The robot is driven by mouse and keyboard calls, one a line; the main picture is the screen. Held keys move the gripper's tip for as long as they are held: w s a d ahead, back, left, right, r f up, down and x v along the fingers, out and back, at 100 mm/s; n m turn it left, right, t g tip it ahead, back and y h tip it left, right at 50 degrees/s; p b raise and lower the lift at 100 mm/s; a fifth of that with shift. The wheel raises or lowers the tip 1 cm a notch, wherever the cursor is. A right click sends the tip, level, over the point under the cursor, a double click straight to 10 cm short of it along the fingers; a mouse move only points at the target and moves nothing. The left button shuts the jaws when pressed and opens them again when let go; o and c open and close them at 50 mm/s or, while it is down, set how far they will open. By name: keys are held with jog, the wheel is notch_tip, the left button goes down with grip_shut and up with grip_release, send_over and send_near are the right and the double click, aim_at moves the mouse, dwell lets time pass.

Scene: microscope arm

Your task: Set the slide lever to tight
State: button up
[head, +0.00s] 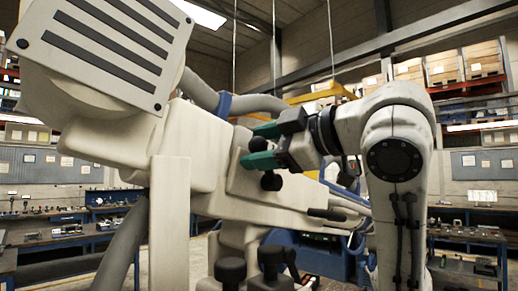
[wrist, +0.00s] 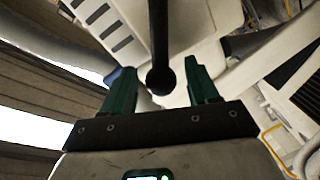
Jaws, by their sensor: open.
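The beige microscope arm (head: 275,195) fills the middle of the head view. My gripper (head: 250,146) has green fingers, spread apart, close to the arm's side. A black ball knob (head: 271,181) shows just below the lower finger. In the wrist view, a black rod with a ball end (wrist: 160,80) lies between the spread fingers of my gripper (wrist: 158,66) in the picture, with gaps on both sides. I cannot tell how deep it sits between them. A short black lever (head: 327,214) sticks out lower right on the arm. No tight marking is readable, so which is the slide lever is unclear.
A slotted beige housing (head: 95,45) stands at upper left. Several black knobs, one a wide dark knob (head: 230,270), stand below the arm. A grey hose (head: 122,250) hangs at left. Workbenches and shelves are farther back.

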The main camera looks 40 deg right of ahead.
jog(key=s+d+b, duration=0.1)
jog(key=s+b, duration=0.1)
jog(key=s, duration=0.8)
jog(key=shift+r, duration=0.45)
jog(key=shift+w, duration=0.1)
